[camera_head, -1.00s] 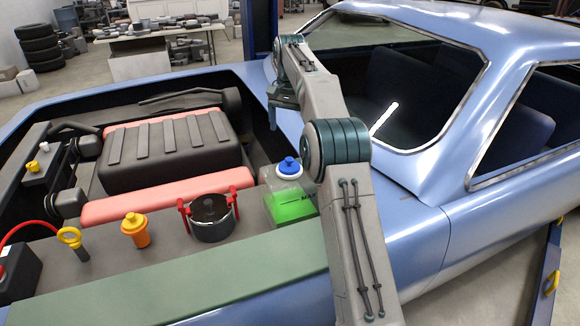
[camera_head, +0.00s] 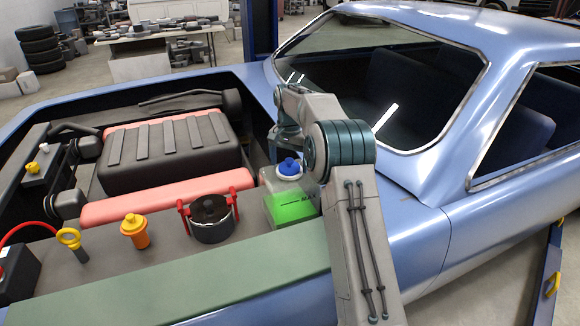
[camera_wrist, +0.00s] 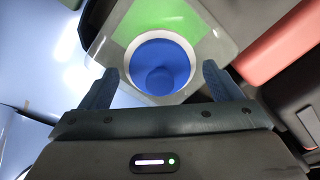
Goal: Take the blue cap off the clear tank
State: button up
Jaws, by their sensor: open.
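The clear tank (camera_head: 289,206) with bright green liquid stands in the engine bay, beside my arm in the head view. Its blue cap (camera_head: 289,167) sits on the white neck on top. In the wrist view the blue cap (camera_wrist: 160,67) is seen from above, inside the neck's white ring, with the tank (camera_wrist: 222,40) around it. My gripper (camera_wrist: 157,78) is open, with one finger on each side of the cap's near part. The fingers appear apart from the cap; their height above it is hard to tell.
Left of the tank stand a black pot with red clamps (camera_head: 210,218), an orange cap (camera_head: 134,231) and a yellow ring dipstick (camera_head: 72,240). The red and black engine (camera_head: 165,150) lies behind. The windshield (camera_head: 385,90) and blue car body rise at the right.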

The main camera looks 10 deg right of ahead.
jog(key=c, duration=1.1)
jog(key=shift+o, duration=0.2)
